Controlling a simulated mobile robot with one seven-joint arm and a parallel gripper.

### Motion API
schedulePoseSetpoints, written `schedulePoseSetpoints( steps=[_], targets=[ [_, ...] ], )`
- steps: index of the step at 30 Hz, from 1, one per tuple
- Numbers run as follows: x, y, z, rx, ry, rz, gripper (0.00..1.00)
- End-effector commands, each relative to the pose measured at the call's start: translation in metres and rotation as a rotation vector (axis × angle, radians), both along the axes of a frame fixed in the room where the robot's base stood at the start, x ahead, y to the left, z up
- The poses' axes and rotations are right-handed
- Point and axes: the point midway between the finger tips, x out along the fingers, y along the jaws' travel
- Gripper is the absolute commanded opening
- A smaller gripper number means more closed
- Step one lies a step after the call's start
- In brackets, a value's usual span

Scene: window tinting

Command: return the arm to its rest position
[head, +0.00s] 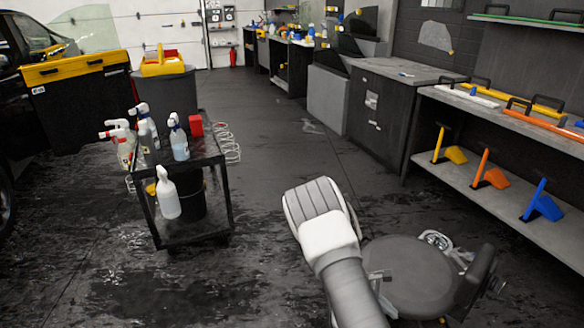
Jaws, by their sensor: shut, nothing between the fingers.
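My arm rises from the bottom of the head view, right of centre, over the floor. Its light grey, ribbed upper part is bent and stands clear of the cart and the benches. My gripper and its fingers do not show in this view. No held thing is visible.
A black cart (226,190) with spray bottles (179,140) stands left of my arm. A round, dark, stool-like thing (410,275) is close at the right. Shelves with coloured tools (491,172) line the right wall. The middle aisle floor (270,130) is mostly clear.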

Motion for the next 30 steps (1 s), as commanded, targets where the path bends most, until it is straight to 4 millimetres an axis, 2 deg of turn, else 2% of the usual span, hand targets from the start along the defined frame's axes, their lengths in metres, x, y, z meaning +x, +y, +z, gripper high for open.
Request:
schedulePoseSetpoints(
  steps=[1, 7, 14, 23, 30],
  targets=[
    [0.004, 0.006, 0.02, 0.027, -0.045, -0.043, 0.0],
    [0.005, 0.025, 0.084, 0.122, -0.188, -0.2, 0.0],
    [-0.005, 0.046, 0.156, 0.235, -0.337, -0.366, 0.0],
    [-0.034, 0.069, 0.246, 0.387, -0.516, -0.554, 0.0],
    [-0.069, 0.087, 0.308, 0.507, -0.647, -0.684, 0.0]
  ],
)
